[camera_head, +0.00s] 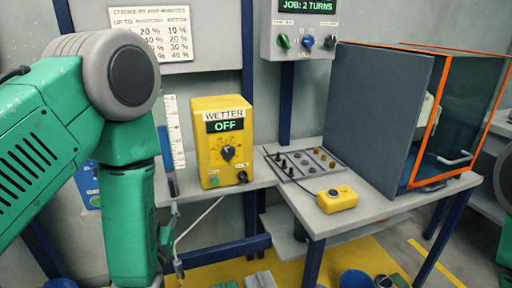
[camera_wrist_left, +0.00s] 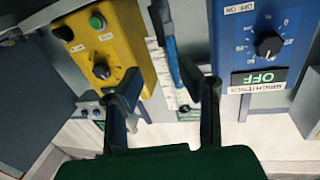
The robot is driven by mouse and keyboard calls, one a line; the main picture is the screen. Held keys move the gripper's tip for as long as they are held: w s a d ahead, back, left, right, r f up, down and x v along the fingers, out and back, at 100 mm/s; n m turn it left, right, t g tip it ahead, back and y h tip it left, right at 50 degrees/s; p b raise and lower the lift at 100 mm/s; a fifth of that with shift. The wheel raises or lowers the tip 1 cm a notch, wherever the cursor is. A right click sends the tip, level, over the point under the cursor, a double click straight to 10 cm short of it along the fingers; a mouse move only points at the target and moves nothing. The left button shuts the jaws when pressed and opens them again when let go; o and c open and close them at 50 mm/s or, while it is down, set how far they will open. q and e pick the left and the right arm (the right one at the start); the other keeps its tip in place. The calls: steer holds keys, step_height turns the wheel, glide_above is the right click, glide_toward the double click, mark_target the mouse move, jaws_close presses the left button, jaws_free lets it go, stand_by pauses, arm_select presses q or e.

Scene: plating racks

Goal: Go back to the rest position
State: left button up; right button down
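My left arm comes in from the left in the head view, green with a grey joint, and hangs down in front of the bench. My left gripper (camera_head: 173,245) shows partly beside the forearm, below the bench edge. In the left wrist view my left gripper (camera_wrist_left: 165,95) has its two dark fingers well apart, with nothing held between them.
A yellow WETTER box (camera_head: 221,165), reading OFF, stands on the bench beside my left arm. Right of it are a rack of small pegs (camera_head: 300,163), a yellow button box (camera_head: 337,200) and an orange-framed cabinet (camera_head: 378,110).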

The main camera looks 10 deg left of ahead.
arm_select(q)
steer(key=s+d+f+m+g+h, duration=0.1)
steer(key=s+f+g+h, duration=0.1)
steer(key=s+f+g, duration=0.5)
steer(key=s+d+f+m+g+h, duration=0.1)
steer(key=s+d+f+g+h, duration=0.3)
steer(key=f, duration=0.8)
steer(key=s+f+m+g, duration=0.1)
steer(key=s+f+g, duration=0.1)
steer(key=s, duration=0.6)
steer(key=s+f+m+g, duration=0.1)
steer(key=s+f+g, duration=0.2)
steer(key=s, duration=0.6)
steer(key=shift+a+f, duration=0.2)
steer(key=shift+f, duration=0.05)
